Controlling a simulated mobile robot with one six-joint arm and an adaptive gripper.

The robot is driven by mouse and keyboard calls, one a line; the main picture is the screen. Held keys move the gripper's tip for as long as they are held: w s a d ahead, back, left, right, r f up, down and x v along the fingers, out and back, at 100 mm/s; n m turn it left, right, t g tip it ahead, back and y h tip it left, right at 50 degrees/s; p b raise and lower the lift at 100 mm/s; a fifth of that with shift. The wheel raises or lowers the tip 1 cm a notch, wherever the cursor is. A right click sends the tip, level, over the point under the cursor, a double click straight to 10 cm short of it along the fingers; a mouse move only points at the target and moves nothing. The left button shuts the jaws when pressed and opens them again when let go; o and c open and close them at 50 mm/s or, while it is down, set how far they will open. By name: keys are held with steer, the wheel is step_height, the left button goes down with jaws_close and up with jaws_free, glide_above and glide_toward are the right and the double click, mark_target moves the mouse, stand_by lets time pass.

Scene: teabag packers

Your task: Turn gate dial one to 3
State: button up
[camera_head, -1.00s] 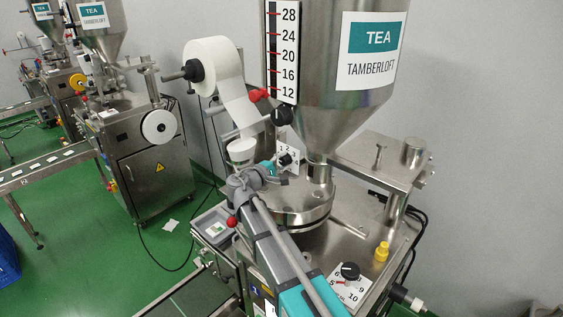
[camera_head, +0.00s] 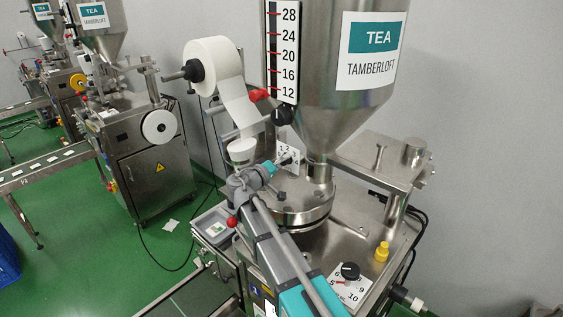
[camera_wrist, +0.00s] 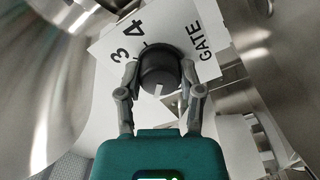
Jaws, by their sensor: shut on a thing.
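The gate dial (camera_wrist: 158,66) is a round black knob on a white plate (camera_wrist: 112,45) that reads 3, 4 and GATE in the wrist view. The white mark on the knob points down the picture, towards my gripper's body, away from the 3 and 4. My gripper (camera_wrist: 159,76) is shut on the knob, one grey finger on each side. In the head view the gate plate (camera_head: 283,148) shows small numbers beside the hopper's neck, and my gripper (camera_head: 281,163) partly hides the knob.
The steel hopper (camera_head: 330,120) rises just right of the dial. A round steel housing (camera_head: 303,211) lies below it. A paper roll (camera_head: 212,66) hangs at the upper left. Another black dial (camera_head: 350,271) and a yellow knob (camera_head: 382,251) are at the lower right.

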stand_by(0.4)
steer(key=o, duration=1.1)
steer(key=shift+o, duration=0.2)
steer(key=shift+v, duration=6)
steer(key=shift+a, duration=0.1)
